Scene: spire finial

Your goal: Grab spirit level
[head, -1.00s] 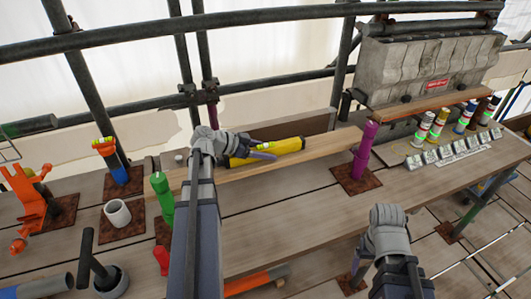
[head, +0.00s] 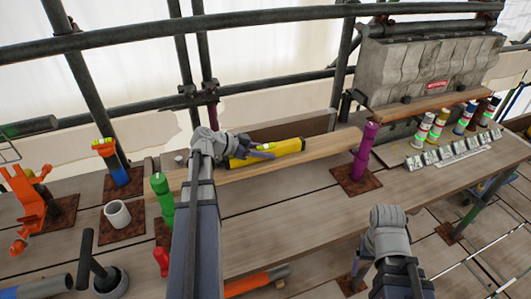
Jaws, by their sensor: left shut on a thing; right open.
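The yellow spirit level (head: 287,147) lies lengthwise along a wooden plank on the scaffold deck, near the middle of the head view. Its left part is partly hidden by my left gripper. My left gripper (head: 262,151) is shut on the spirit level, its fingers at the level's left half. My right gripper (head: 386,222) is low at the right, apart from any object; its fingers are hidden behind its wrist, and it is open.
A green post (head: 162,200) stands left of my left arm, and a purple post (head: 365,150) stands right of the level. A white cup (head: 117,215) and orange clamp (head: 35,200) are at the left. Several tubes (head: 425,130) stand at the right.

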